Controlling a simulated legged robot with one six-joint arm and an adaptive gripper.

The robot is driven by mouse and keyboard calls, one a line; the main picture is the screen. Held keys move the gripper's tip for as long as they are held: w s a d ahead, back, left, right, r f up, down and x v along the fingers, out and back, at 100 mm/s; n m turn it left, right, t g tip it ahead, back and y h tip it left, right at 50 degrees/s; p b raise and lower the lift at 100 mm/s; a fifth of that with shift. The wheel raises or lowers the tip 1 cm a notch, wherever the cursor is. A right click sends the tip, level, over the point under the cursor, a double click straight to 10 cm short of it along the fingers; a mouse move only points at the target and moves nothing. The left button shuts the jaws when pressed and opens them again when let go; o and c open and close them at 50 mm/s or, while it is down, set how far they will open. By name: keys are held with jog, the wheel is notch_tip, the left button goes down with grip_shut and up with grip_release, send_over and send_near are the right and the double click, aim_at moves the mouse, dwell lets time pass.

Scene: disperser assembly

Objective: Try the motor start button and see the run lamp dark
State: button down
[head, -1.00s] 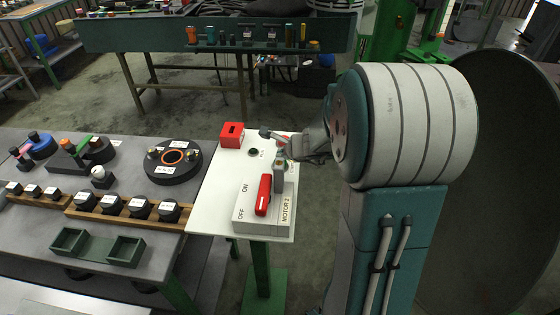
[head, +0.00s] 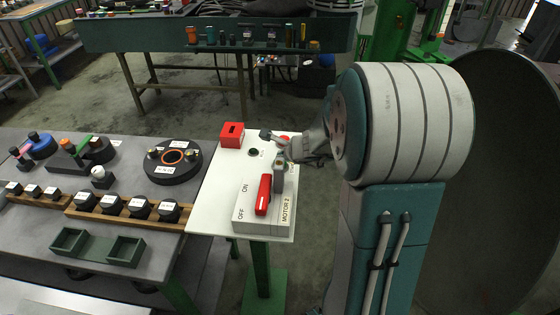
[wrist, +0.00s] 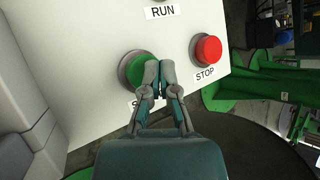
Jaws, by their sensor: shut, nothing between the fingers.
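The green start button (wrist: 138,70) sits in a dark ring on a white panel face in the wrist view. Its label is mostly hidden by my gripper. My gripper (wrist: 160,68) is shut and empty, with its fingertips over the right part of the button; I cannot tell whether they press it. I cannot make out the run lamp's state in the head view. There my gripper (head: 282,158) is small, above the white stand's right side.
The red STOP button (wrist: 207,50) is close right of the start button. On the white stand (head: 215,205) are a MOTOR 2 switch box (head: 246,213) with a red handle (head: 263,195) and a red box (head: 232,133). A grey workbench (head: 40,245) with parts stands left.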

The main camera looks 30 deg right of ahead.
jog(key=shift+f, duration=0.95)
dwell(1.1)
jog(key=shift+r, duration=1.35)
jog(key=shift+r, duration=2.5)
